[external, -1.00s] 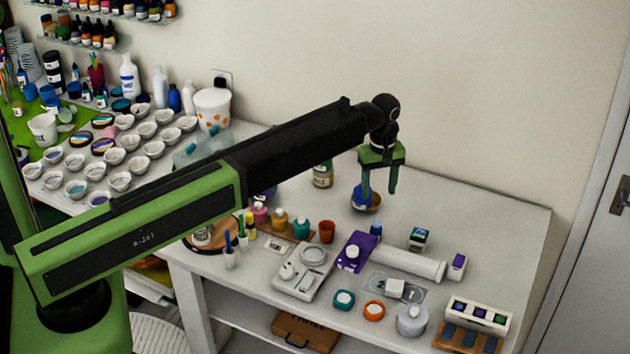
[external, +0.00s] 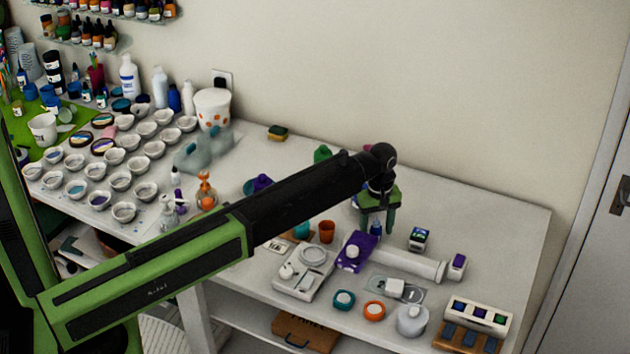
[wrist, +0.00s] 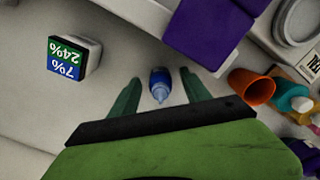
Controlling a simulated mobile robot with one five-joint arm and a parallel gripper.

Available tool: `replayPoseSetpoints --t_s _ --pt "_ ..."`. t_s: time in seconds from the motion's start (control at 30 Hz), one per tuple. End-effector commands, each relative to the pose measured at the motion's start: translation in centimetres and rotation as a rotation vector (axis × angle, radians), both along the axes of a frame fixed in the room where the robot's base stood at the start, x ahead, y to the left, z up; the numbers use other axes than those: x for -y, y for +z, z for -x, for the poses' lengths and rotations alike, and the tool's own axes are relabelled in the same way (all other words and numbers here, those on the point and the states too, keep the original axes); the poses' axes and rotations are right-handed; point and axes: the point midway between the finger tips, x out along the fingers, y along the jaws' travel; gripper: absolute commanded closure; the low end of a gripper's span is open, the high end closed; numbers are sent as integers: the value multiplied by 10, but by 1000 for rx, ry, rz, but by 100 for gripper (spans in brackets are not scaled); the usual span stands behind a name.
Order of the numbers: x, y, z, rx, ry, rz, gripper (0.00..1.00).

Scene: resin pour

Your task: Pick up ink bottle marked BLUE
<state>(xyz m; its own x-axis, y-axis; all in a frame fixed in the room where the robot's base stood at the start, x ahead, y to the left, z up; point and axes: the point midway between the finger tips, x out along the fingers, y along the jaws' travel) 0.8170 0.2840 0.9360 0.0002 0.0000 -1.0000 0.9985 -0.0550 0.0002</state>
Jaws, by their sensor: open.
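A small blue bottle (external: 375,228) stands on the white table behind the purple item. In the wrist view the blue bottle (wrist: 160,86) shows from above, with its pale tip toward my gripper's palm. No lettering on it can be read. My gripper (external: 376,231) is open and points down over the bottle. In the wrist view one finger of my gripper (wrist: 160,78) is on each side of the bottle, with a gap to each. I cannot tell how far the fingertips are above the table.
A small box marked 24% and 7% (wrist: 75,57) stands to one side. A purple item (external: 356,250), a white roll (external: 410,263) and an orange cup (external: 327,232) are close by. The table's back right is clear.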

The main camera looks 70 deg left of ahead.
Motion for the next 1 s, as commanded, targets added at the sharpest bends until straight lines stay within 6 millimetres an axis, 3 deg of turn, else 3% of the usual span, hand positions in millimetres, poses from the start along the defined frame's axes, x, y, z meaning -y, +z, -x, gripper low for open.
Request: replayPoseSetpoints --t_s 0.03,0.27,0.7,1.0 --pt "0 -12 0 0 0 0 44" --pt "0 -8 0 0 0 0 44" --pt "0 -8 0 0 0 0 100" --pt "0 -7 0 0 0 0 100"
